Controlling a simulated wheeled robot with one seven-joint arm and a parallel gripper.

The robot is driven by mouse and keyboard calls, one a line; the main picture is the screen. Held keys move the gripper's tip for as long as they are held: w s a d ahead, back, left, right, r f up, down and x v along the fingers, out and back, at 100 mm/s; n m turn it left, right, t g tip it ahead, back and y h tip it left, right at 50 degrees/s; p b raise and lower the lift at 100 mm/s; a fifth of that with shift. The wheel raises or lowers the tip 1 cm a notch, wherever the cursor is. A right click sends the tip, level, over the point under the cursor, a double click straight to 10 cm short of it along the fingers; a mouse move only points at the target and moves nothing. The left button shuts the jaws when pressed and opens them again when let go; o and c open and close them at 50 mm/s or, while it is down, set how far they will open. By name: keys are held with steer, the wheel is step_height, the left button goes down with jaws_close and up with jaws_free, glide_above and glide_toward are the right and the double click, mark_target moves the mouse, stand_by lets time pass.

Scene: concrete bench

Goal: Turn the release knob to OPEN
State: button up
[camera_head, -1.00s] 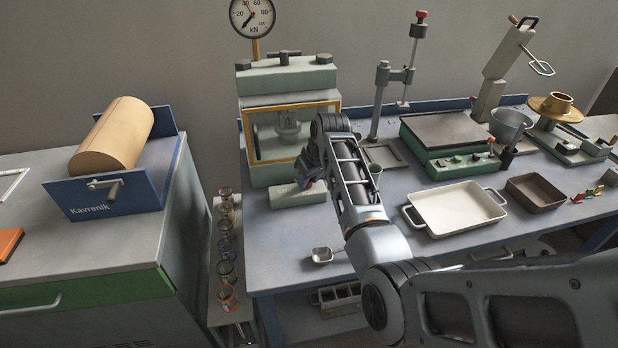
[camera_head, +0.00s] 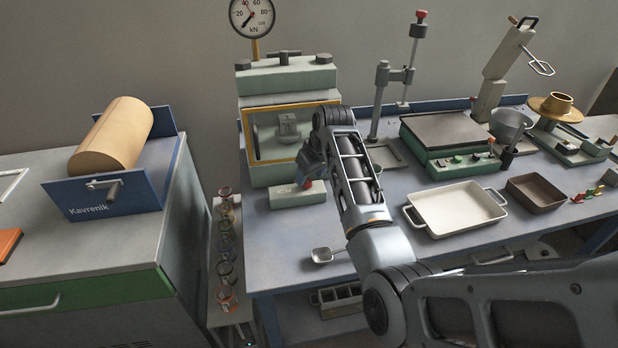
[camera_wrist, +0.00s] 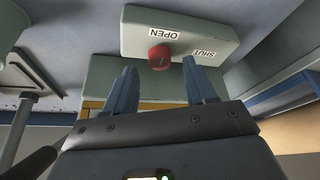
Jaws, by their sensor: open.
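The red release knob (camera_wrist: 159,57) sits on a pale green block (camera_wrist: 125,42) in the wrist view. The labels OPEN (camera_wrist: 163,33) and SHUT (camera_wrist: 205,54) appear upside down beside it. A dark mark shows on the knob, but I cannot tell which label it points to. My gripper (camera_wrist: 161,72) is open, with its two blue fingers apart and the knob between their tips, no clear contact visible. In the head view my gripper (camera_head: 308,181) is over the block (camera_head: 290,197), at the foot of the press, and largely hides the knob.
The press (camera_head: 287,78) with its yellow-framed window stands just behind the block. A clamp stand (camera_head: 378,105) and a white tray (camera_head: 455,211) lie to the right. A small scoop (camera_head: 321,256) lies in front. Bench surface (camera_head: 280,245) left of the scoop is clear.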

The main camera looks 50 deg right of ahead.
steer(key=shift+v, duration=2.7)
